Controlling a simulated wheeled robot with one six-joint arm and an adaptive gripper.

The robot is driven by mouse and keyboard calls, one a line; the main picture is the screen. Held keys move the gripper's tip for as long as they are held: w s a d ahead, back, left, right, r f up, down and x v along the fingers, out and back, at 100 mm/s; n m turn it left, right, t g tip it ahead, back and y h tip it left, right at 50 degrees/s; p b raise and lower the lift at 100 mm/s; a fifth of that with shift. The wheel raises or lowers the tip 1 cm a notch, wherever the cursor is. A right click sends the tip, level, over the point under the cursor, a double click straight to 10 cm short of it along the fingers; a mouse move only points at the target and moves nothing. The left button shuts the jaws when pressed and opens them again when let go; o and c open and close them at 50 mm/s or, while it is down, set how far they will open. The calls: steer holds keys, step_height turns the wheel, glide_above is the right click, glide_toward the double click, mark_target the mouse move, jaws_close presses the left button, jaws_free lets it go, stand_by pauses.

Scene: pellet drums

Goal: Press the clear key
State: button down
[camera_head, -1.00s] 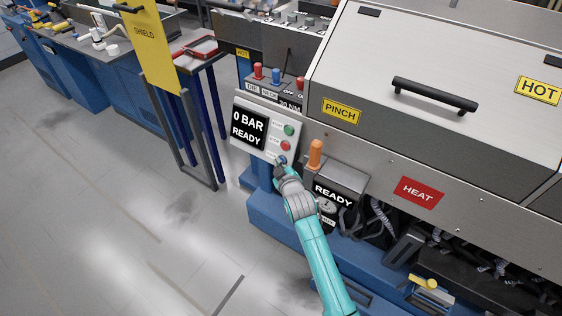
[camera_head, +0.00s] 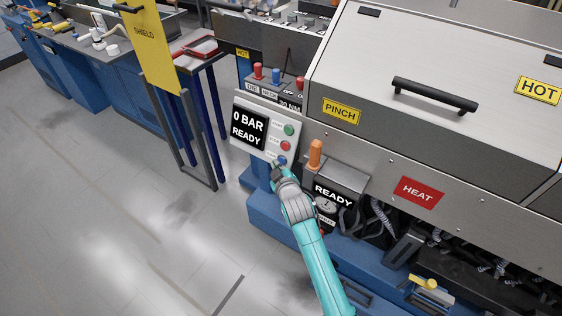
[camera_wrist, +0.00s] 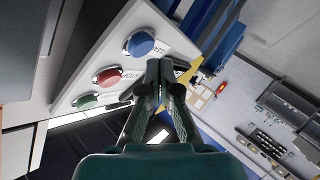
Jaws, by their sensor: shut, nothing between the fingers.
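The control panel (camera_head: 265,130) carries a black display reading "0 BAR READY" and a column of three round keys. The green key (camera_head: 289,130) is on top, the red key (camera_head: 285,146) in the middle and the blue key (camera_head: 282,160) at the bottom. In the wrist view the blue key (camera_wrist: 140,44) is the nearest to my fingers; its label looks like "CLEAR" but is partly hidden. My gripper (camera_wrist: 159,72) is shut and empty, its tips beside the blue key and apparently apart from it. In the head view my gripper (camera_head: 277,165) is just below-left of that key.
An orange-handled lever (camera_head: 315,154) stands right of the panel, above a second "READY" display (camera_head: 333,194). A yellow shield plate (camera_head: 150,42) on a dark stand is to the left. The large machine with a red HEAT sign (camera_head: 417,192) fills the right. Floor at left is clear.

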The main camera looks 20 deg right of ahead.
steer(key=s+a, duration=0.1)
steer(key=s+a+r, duration=0.1)
steer(key=a, duration=0.2)
steer(key=shift+s+r, duration=0.35)
steer(key=shift+s, duration=0.05)
steer(key=shift+d, duration=0.1)
stand_by(0.7)
steer(key=s+f+m+y, duration=0.1)
steer(key=s+f, duration=0.3)
steer(key=s, duration=1)
steer(key=s+f+m, duration=0.1)
steer(key=s+f, duration=0.2)
steer(key=s, duration=1.1)
steer(key=s+r+m, duration=0.1)
steer(key=s+r, duration=0.3)
steer(key=s, duration=0.4)
steer(key=s+r+m, duration=0.1)
steer(key=s+r, duration=0.3)
steer(key=s, duration=0.4)
steer(key=s+d+r+m, duration=0.1)
steer(key=s+r, duration=0.3)
steer(key=s, duration=0.4)
steer(key=shift+r+m, duration=0.2)
steer(key=shift+m, duration=0.2)
